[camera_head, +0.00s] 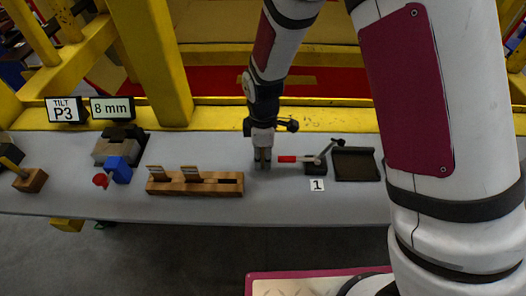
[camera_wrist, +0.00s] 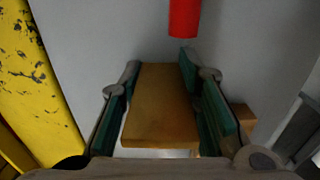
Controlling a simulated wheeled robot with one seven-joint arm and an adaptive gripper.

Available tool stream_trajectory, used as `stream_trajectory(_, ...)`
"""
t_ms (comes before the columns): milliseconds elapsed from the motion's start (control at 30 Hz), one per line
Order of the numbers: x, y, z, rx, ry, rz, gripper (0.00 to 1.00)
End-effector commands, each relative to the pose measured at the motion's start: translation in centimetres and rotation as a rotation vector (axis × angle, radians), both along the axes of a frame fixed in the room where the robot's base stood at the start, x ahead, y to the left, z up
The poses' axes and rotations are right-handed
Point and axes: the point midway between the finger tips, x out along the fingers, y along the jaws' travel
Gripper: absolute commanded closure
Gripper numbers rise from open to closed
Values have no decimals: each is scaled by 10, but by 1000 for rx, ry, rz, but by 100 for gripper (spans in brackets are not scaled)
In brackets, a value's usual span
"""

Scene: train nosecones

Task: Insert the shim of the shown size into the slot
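My gripper (camera_head: 263,163) points down over the grey table, just left of a red-handled clamp. In the wrist view, its green-padded fingers (camera_wrist: 160,105) flank a brown-orange block (camera_wrist: 160,100), apparently a shim, and appear to press on both sides. In the head view this block is hard to make out. A wooden rack (camera_head: 195,190) stands to the left, with two shims (camera_head: 191,174) upright in it and a dark empty opening at its right end. A sign reads "8 mm" (camera_head: 112,108). I cannot tell for sure which opening is the task's slot.
The clamp's red handle (camera_head: 287,159) lies close right of my gripper and shows in the wrist view (camera_wrist: 184,18). A "1" label (camera_head: 317,184) and a dark tray (camera_head: 356,165) are beside it. A yellow post rises behind.

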Motion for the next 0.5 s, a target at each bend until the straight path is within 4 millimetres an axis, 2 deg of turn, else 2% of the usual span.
stream_trajectory(33,0,0,0,0,1,0,91)
stream_trajectory(67,0,0,0,0,1,0,98)
stream_trajectory(100,0,0,0,0,1,0,100)
stream_trajectory(500,0,0,1,0,1,0,100)
